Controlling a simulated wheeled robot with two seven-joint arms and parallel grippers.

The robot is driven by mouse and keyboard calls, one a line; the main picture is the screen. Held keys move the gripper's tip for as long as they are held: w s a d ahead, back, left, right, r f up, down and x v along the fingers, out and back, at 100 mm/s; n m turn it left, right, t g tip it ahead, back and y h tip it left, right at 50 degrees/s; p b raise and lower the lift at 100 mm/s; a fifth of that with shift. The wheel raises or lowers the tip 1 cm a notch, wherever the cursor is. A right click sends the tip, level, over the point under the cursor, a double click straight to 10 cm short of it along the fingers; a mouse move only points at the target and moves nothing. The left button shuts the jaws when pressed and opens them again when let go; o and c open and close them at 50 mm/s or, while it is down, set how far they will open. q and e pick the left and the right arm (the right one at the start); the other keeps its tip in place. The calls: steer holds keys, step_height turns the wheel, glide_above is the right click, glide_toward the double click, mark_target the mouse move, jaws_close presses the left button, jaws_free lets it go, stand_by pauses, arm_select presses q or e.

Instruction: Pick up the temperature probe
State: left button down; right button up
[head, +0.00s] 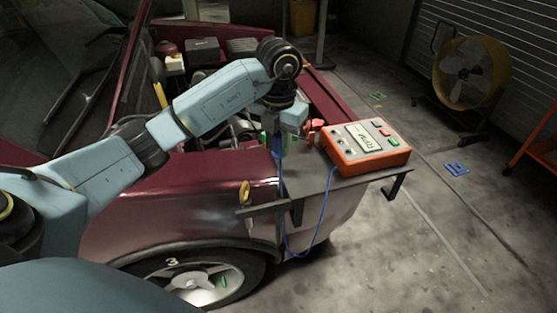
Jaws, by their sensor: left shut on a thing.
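My left arm reaches in from the left over the front corner of the dark red car. My left gripper (279,150) points down beside the dark shelf (300,190) and is shut on the temperature probe (278,156), a slim blue piece, mostly hidden by the fingers. A blue cable (284,225) hangs from it in a loop below the shelf and runs up toward the orange meter box (365,150). The box sits on the shelf, with a pale display and coloured buttons. My right gripper is not in view.
The car's open engine bay (230,125) lies behind the gripper. A small red object (315,125) is beside the meter box. A yellow-rimmed fan (470,72) stands on the floor at the back right. The floor right of the shelf is mostly clear.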

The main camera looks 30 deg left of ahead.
arm_select(q)
step_height(320, 180, up, 14)
steer(key=p, duration=0.7)
steer(key=shift+r+p, duration=0.15)
steer(key=shift+p, duration=0.2)
